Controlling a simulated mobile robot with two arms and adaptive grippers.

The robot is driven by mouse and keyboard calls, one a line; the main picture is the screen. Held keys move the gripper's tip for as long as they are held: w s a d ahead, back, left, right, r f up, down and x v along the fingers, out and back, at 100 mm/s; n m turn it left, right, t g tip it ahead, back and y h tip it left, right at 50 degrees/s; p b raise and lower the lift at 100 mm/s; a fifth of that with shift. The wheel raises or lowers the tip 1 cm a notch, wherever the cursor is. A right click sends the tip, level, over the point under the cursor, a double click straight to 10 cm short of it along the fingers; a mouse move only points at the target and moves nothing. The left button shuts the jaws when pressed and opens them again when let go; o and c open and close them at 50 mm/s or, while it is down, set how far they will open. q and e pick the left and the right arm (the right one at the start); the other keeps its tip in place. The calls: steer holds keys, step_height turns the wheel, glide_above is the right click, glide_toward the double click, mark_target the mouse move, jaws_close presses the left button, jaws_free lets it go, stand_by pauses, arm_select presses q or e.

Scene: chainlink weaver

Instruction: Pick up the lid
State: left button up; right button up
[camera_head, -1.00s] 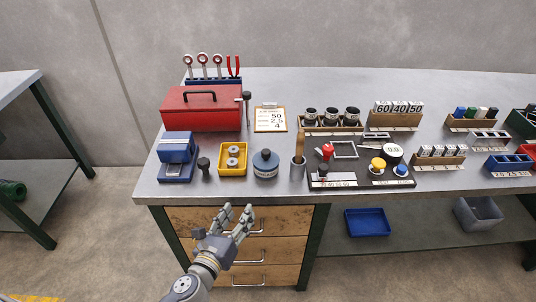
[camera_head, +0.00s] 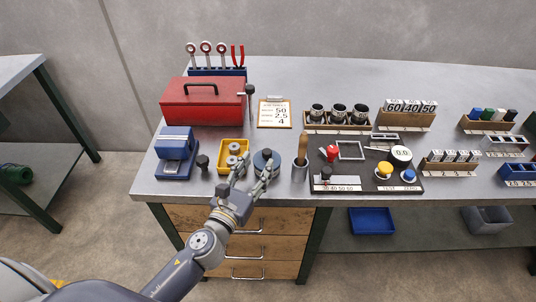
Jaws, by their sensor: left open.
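A round blue-grey pot (camera_head: 259,165) stands near the front edge of the workbench. Its dark-knobbed top (camera_head: 266,154) looks like the lid and sits on the pot. My left gripper (camera_head: 253,174) is open and empty, with its fingers pointing away over the bench's front edge. Part of the pot is hidden behind the fingers. My right gripper is not in view.
A small dark stamp (camera_head: 203,162), blue device (camera_head: 176,150) and red toolbox (camera_head: 205,108) are further left. The bench between pot and clipboard (camera_head: 274,122) is clear.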

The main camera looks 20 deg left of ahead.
mark_target(266, 153)
arm_select(q)
steer(key=shift+w+d, duration=0.1)
steer(key=shift+w, duration=0.6)
steer(key=shift+w+d, duration=0.1)
steer(key=shift+w, duration=0.25)
steer(key=w, duration=0.2)
steer(key=w+p, duration=0.1)
steer(key=shift+w+d, duration=0.25)
steer(key=shift+w, duration=0.45)
steer(key=shift+w+f, duration=0.15)
jaws_close()
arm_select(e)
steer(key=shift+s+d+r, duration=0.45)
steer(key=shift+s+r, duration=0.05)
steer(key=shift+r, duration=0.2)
